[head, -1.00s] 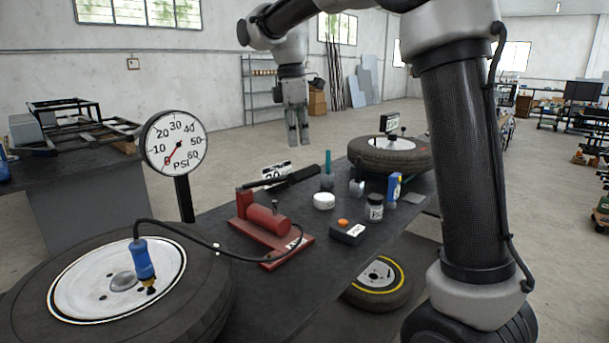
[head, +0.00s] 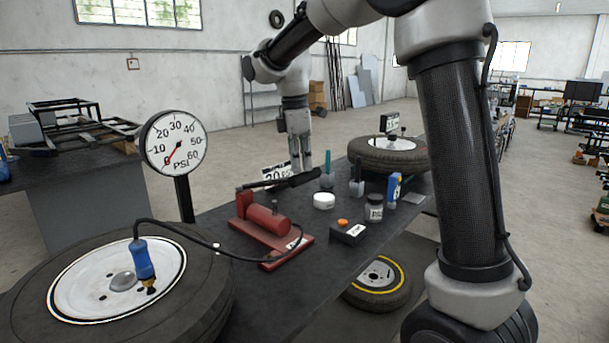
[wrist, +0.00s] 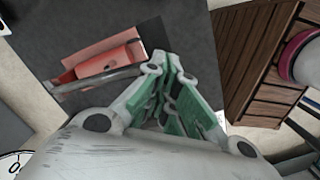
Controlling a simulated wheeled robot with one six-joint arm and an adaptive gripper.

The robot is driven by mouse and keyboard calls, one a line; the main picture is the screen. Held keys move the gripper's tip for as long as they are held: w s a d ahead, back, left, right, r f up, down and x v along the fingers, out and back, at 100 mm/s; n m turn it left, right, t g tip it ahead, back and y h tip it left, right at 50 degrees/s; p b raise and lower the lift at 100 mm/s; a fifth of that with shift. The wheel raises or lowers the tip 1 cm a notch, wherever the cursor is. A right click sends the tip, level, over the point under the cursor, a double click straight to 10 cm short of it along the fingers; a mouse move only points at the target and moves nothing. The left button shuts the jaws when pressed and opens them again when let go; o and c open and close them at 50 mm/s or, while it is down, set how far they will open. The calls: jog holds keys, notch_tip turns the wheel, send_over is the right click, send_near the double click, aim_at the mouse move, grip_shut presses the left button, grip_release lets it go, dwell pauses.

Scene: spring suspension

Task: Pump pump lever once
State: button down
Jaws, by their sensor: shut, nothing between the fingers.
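The red foot-style pump (head: 268,228) stands on the dark table. Its lever (head: 292,182) has a black handle and slants up slightly to the right, a small way above the table. In the wrist view the pump (wrist: 105,62) lies left of the fingers. My gripper (head: 307,172) points down, fingers together and empty, just behind the lever's handle end. The fingertips are close to the handle, partly hidden by it; I cannot tell if they touch. In the wrist view the closed gripper (wrist: 168,62) shows green pads. The gauge (head: 174,143) needle rests near 0 PSI.
A tire with a blue chuck (head: 143,260) joins the pump by a black hose. A white puck (head: 324,201), a jar (head: 375,208) and a small black box (head: 347,231) stand right of the pump. Another tire (head: 388,155) lies at the table's far end.

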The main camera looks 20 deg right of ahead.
jog(key=shift+f, duration=2.2)
jog(key=a, duration=0.1)
jog(key=a+r, duration=0.1)
jog(key=a, duration=0.1)
jog(key=shift+w, duration=0.2)
notch_tip(320, 180, up, 12)
send_over(301, 178)
jog(key=w+a, duration=0.3)
jog(key=shift+w+a, duration=0.15)
jog(key=shift+w, duration=0.05)
